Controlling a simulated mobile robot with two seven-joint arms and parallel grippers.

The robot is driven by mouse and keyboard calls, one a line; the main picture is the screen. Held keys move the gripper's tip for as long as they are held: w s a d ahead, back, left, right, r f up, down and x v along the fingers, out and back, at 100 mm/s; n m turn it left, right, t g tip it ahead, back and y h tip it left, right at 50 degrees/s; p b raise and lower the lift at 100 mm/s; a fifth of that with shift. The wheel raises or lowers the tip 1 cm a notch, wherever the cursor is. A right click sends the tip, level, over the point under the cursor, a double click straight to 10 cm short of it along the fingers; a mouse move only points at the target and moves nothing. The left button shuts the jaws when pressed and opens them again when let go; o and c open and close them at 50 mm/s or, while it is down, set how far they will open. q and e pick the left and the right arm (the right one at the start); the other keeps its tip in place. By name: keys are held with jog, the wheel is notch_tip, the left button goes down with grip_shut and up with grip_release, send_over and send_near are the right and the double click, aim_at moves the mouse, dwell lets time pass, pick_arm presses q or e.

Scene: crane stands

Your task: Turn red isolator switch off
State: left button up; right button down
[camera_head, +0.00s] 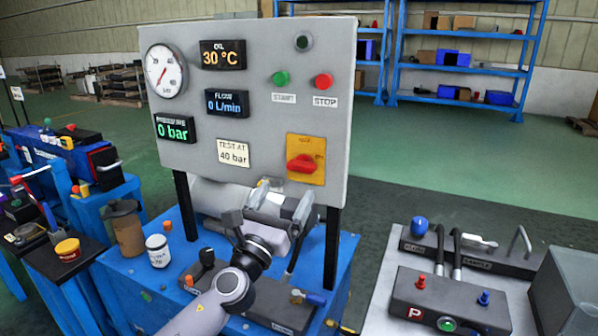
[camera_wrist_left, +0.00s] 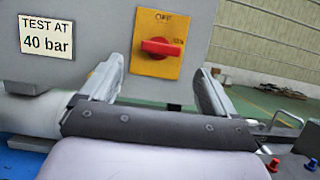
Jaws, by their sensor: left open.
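The red isolator switch (camera_head: 302,163) sits on a yellow plate (camera_head: 306,178) at the lower right of the grey panel. The red knob also shows in the left wrist view (camera_wrist_left: 161,47), lying about level. The plate reads OFF at the top and seems to read ON at the right. My left gripper (camera_head: 283,199) is open and empty, below and a little left of the switch in the head view. In the left wrist view its fingers (camera_wrist_left: 158,70) stand to either side, with the switch beyond and between them. They are apart from it. My right gripper is not in view.
The panel (camera_head: 240,115) carries a gauge (camera_head: 165,72), displays, a green START button (camera_head: 281,78) and a red STOP button (camera_head: 323,81). Its posts stand on a blue bench (camera_head: 130,275) with a jar (camera_head: 157,250). A control box (camera_head: 450,300) is at the right.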

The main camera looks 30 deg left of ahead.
aim_at(299, 171)
pick_arm(q)
jog(key=shift+p+x, duration=0.35)
jog(key=shift+x, duration=3.15)
jog(key=shift+c, duration=0.3)
jog(key=c, duration=1)
